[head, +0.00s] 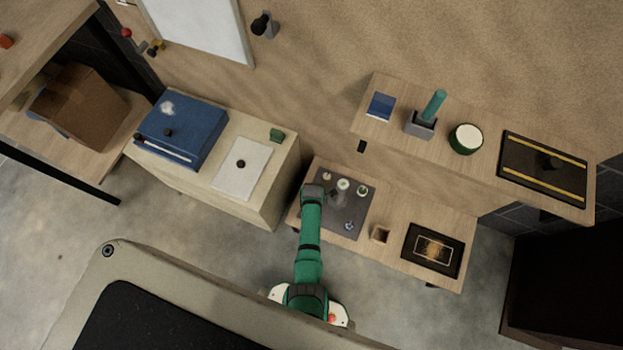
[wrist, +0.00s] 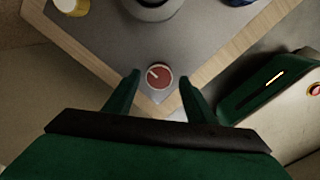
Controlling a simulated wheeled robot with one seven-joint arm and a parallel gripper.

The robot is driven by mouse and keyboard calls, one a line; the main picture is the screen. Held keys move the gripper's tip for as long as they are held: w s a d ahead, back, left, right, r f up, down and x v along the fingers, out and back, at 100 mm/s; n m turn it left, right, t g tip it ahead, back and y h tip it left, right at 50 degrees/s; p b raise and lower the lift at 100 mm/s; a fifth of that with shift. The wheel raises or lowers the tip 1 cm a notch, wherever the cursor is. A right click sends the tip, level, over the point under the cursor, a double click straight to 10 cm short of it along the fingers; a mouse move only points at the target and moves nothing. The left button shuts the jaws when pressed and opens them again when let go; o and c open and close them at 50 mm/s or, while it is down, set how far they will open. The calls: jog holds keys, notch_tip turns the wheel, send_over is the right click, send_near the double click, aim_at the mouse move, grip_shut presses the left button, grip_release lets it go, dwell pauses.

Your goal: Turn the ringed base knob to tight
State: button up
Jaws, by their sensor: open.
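In the wrist view a round red knob (wrist: 159,77) with a pale ring and a white pointer line sits near the corner of a grey mat (wrist: 108,42). The pointer line slants toward the upper left. My gripper (wrist: 160,80) is open, with one green finger on each side of the knob and visible gaps between. I cannot tell how high the fingertips are above it. No tight mark is readable. In the head view my gripper (head: 312,190) is over the left part of the mat (head: 322,212), and my arm hides the knob.
A grey round base (wrist: 152,8) stands just beyond the knob. A yellow-and-white item (wrist: 72,6) and a blue item (wrist: 238,2) are at the mat's far side.

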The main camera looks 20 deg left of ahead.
jog(key=shift+w+f, duration=0.15)
jog(key=shift+f, duration=0.4)
jog(key=c, duration=1)
jog(key=shift+c, duration=0.2)
